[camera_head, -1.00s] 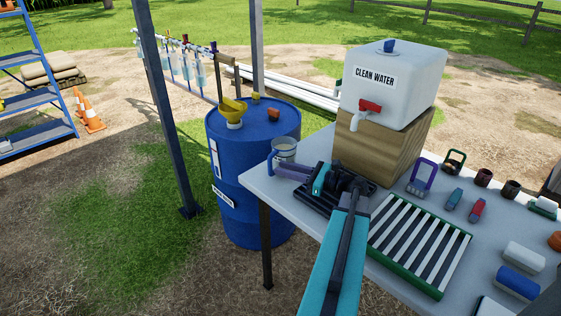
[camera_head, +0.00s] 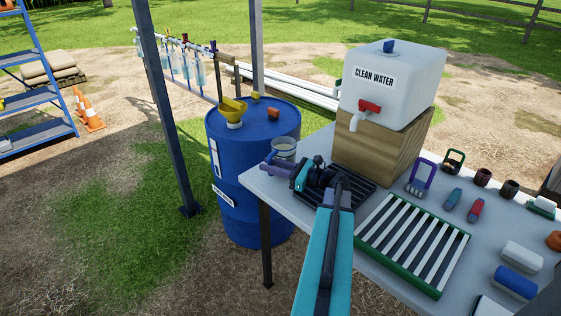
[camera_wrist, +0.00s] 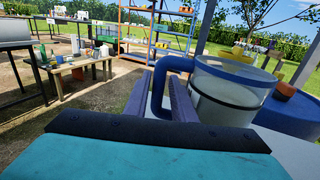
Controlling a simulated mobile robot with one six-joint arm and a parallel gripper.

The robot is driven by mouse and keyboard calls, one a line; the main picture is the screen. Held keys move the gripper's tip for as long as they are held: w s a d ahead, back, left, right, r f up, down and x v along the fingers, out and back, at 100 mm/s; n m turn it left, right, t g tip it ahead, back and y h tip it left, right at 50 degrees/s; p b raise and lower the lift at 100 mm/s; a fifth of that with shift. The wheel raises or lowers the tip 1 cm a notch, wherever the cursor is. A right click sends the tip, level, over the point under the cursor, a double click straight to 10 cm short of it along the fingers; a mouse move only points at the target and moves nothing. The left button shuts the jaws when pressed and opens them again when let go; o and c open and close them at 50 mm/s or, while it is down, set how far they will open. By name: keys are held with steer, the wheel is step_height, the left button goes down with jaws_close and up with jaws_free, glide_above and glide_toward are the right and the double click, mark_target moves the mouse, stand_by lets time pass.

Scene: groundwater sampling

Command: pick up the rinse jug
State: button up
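The rinse jug (camera_head: 284,149) is a clear cup with a blue rim and a blue handle, upright at the table's near-left corner. In the wrist view the jug (camera_wrist: 228,90) fills the right side, with its handle (camera_wrist: 172,64) curving left and down. My gripper (camera_head: 275,167) is at the jug's handle side, just in front of it. In the wrist view the purple fingers of my gripper (camera_wrist: 167,95) are apart, with the handle's upright part between them. Contact with the handle is not clear. My gripper hides the handle in the head view.
A clean water tank (camera_head: 395,85) stands on a wooden block (camera_head: 380,150) behind. A dark tray (camera_head: 350,192) and a green striped rack (camera_head: 415,240) lie under or beside my arm. A blue drum (camera_head: 250,180) stands just beyond the table corner.

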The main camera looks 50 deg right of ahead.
steer(key=shift+p+x, duration=0.35)
steer(key=shift+x, duration=1.8)
steer(key=shift+a, duration=0.1)
jaws_close()
